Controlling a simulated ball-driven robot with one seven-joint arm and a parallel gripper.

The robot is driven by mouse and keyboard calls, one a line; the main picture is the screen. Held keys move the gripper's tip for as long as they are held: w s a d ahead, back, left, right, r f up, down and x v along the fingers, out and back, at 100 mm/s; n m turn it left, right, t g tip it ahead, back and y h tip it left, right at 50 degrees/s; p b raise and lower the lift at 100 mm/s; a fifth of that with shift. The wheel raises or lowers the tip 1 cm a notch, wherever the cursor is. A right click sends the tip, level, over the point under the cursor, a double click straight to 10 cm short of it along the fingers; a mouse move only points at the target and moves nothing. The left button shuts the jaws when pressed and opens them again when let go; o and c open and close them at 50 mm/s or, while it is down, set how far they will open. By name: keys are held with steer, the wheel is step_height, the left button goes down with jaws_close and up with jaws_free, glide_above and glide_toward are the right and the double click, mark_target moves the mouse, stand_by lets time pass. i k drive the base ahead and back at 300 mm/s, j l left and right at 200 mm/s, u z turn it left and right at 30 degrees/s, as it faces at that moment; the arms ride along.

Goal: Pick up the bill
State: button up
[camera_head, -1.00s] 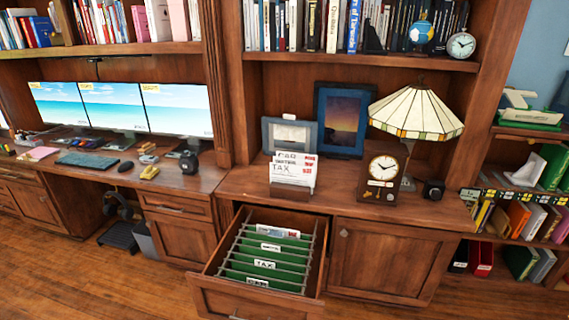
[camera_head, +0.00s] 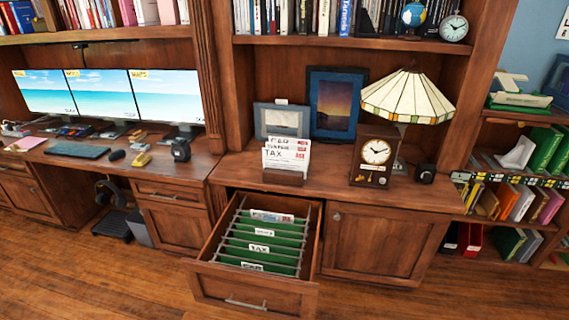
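Several white papers (camera_head: 287,154) with printed words stand upright in a small wooden holder (camera_head: 283,178) on the desktop. The front paper reads "TAX", and words on the papers behind it are partly covered. I cannot tell for sure which paper is the bill. Below, an open drawer (camera_head: 254,289) holds green hanging folders (camera_head: 262,259) with white labels, one reading "TAX". A paper with a coloured print (camera_head: 271,216) shows at the back of the drawer. My gripper is not in view.
A clock (camera_head: 376,152), a stained-glass lamp (camera_head: 408,97) and picture frames (camera_head: 335,103) stand around the holder. The open drawer juts out in front of the desk. Monitors (camera_head: 104,95) stand at left. The wooden floor (camera_head: 430,290) is clear at the front right.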

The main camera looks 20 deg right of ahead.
mark_target(275, 158)
steer(key=i+l+u, duration=0.15)
steer(key=i, duration=0.25)
steer(key=i+u, duration=0.1)
steer(key=i, duration=0.3)
steer(key=i+l+u, duration=0.15)
steer(key=i, duration=0.25)
steer(key=l, duration=0.1)
